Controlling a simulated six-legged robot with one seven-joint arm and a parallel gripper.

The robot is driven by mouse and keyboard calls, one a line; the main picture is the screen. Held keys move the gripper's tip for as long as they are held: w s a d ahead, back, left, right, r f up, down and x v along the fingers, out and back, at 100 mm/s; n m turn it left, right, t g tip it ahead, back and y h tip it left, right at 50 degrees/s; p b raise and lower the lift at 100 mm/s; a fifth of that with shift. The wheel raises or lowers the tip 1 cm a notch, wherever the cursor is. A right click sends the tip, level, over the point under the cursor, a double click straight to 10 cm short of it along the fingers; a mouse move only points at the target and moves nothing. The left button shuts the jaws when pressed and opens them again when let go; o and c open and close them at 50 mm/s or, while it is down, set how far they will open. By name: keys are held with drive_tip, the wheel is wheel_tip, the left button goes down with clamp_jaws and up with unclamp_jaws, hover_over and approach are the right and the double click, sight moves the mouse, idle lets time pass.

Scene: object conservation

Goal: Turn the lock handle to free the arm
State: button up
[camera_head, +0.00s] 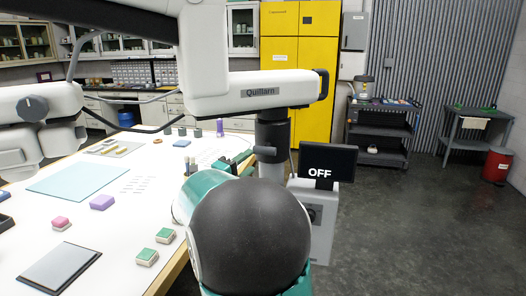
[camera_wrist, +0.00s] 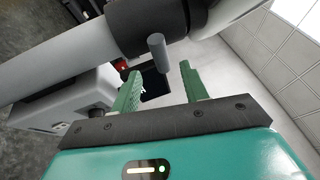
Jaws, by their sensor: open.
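The white arm marked "Quillarn" (camera_head: 262,92) reaches across the table's right side and sits on a dark collar and grey post. The lock handle (camera_head: 265,152), a short dark grey peg, sticks out of the collar toward my gripper. In the wrist view the lock handle (camera_wrist: 158,52) shows as a grey rounded peg just beyond the fingertips, roughly between them in the picture. My gripper (camera_wrist: 160,72) has green fingers, apart and empty. In the head view my gripper (camera_head: 236,162) is close to the left of the handle, partly hidden by my own arm. Contact is not visible.
A black screen reading "OFF" (camera_head: 328,160) stands on a grey box (camera_head: 322,215) right of the post. The white table (camera_head: 110,205) holds colored blocks, a tablet and small jars. Open floor (camera_head: 420,230) lies to the right, with dark carts (camera_head: 380,130) farther back.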

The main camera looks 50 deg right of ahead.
sight(260, 152)
drive_tip(key=d, duration=0.2)
drive_tip(key=d+r, duration=0.1)
drive_tip(key=d, duration=0.5)
drive_tip(key=shift+d+r, duration=0.2)
drive_tip(key=shift+r, duration=0.1)
drive_tip(key=shift+c, duration=0.3)
drive_tip(key=c, duration=0.8)
